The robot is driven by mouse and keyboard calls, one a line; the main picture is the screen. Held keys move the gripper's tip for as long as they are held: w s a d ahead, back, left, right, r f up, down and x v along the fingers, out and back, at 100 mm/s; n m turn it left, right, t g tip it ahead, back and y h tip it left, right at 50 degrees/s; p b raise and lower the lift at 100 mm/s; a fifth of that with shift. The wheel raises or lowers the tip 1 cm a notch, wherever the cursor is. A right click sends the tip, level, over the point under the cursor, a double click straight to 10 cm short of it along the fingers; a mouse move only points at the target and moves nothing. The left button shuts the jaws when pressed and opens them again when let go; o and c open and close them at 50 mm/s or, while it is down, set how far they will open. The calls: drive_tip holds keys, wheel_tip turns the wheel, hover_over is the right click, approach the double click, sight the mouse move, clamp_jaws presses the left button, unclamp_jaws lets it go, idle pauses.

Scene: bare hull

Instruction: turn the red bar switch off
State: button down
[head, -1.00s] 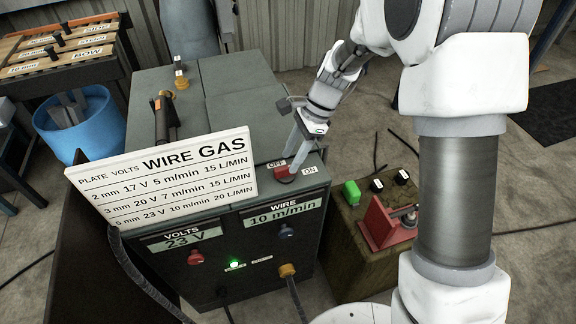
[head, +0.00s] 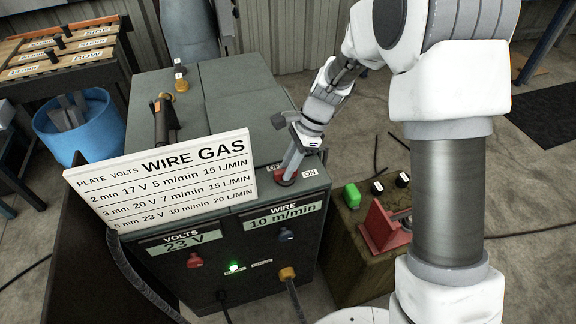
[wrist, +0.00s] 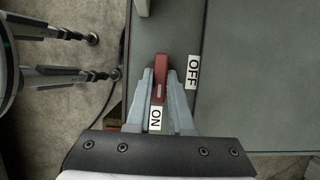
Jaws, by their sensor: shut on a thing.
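The red bar switch (head: 284,180) sits on the top front of the grey welding machine (head: 245,98), between a white OFF label (head: 273,168) and a white ON label (head: 310,173). In the wrist view the red bar (wrist: 159,82) lies lengthwise between the fingers of my gripper (wrist: 161,76), which are shut on its sides. Its end with a pale mark points toward the ON label (wrist: 156,118). The OFF label (wrist: 194,71) is to the right of the bar. In the head view my gripper (head: 287,174) comes down over the switch and hides part of it.
A white settings board (head: 165,183) stands left of the switch. The front panel has knobs and a lit green lamp (head: 234,267). A lower box with a green block (head: 352,195) and red bracket (head: 380,228) stands to the right.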

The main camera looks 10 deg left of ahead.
drive_tip(key=shift+r+n+p, duration=0.1)
drive_tip(key=shift+n+p, duration=0.2)
drive_tip(key=n+g+h+p, duration=0.1)
drive_tip(key=n+p, duration=0.1)
drive_tip(key=n, duration=0.1)
drive_tip(key=shift+w+a+n, duration=0.1)
drive_tip(key=shift+n, duration=0.3)
drive_tip(key=n+p, duration=0.1)
drive_tip(key=n, duration=0.1)
drive_tip(key=n+g+h+p, duration=0.1)
drive_tip(key=n, duration=0.1)
drive_tip(key=shift+a+n+h, duration=0.1)
drive_tip(key=shift+n+h, duration=0.2)
drive_tip(key=n+h, duration=0.1)
drive_tip(key=n, duration=0.1)
drive_tip(key=n+p, duration=0.1)
drive_tip(key=n, duration=0.1)
drive_tip(key=shift+w+a+n+h, duration=0.1)
drive_tip(key=shift+a+n+h, duration=0.05)
drive_tip(key=shift+n+h, duration=0.2)
drive_tip(key=n+h, duration=0.1)
drive_tip(key=n, duration=0.3)
drive_tip(key=shift+h, duration=0.25)
drive_tip(key=shift+a+n, duration=0.1)
drive_tip(key=shift+n, duration=0.15)
drive_tip(key=c, duration=0.8)
unclamp_jaws()
